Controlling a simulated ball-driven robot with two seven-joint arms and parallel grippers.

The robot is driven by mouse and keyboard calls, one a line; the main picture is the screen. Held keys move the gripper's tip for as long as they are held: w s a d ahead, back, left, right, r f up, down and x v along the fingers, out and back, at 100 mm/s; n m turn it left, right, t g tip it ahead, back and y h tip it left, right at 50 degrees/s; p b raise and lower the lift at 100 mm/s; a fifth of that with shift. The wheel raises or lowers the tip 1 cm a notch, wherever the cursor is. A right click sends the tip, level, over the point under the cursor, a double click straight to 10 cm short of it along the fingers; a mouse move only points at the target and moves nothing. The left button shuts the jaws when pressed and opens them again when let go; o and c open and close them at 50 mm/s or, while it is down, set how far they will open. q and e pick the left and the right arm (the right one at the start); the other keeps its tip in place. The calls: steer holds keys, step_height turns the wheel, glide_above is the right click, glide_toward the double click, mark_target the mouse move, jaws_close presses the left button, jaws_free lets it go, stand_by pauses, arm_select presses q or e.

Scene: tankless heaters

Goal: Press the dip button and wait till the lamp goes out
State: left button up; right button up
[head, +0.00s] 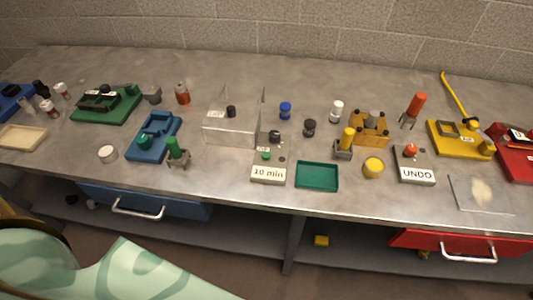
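No gripper shows in the head view. A label too small to read for certain (215,113) stands beside a black knob (231,111) at a clear-walled stand (230,135) in the middle of the bench. A grey box marked "10 min" (269,173) has a green button (266,155) and a dark knob (275,135) near it. A grey box marked "UNDO" (416,176) has a red-orange button (411,150). A yellow device (450,140) at right also bears a small unclear label. I cannot tell which button is the dip button, or pick out a lit lamp.
The metal bench (240,195) is crowded with blue, green, yellow and red devices. An empty green tray (317,177) lies at front centre, and a clear plate (481,195) at front right. Blue (150,203) and red (455,242) drawers are below. Mint-patterned cloth (90,265) fills the lower left.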

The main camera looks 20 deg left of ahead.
arm_select(q)
jaws_close()
steer(key=shift+a, duration=0.15)
stand_by(1.6)
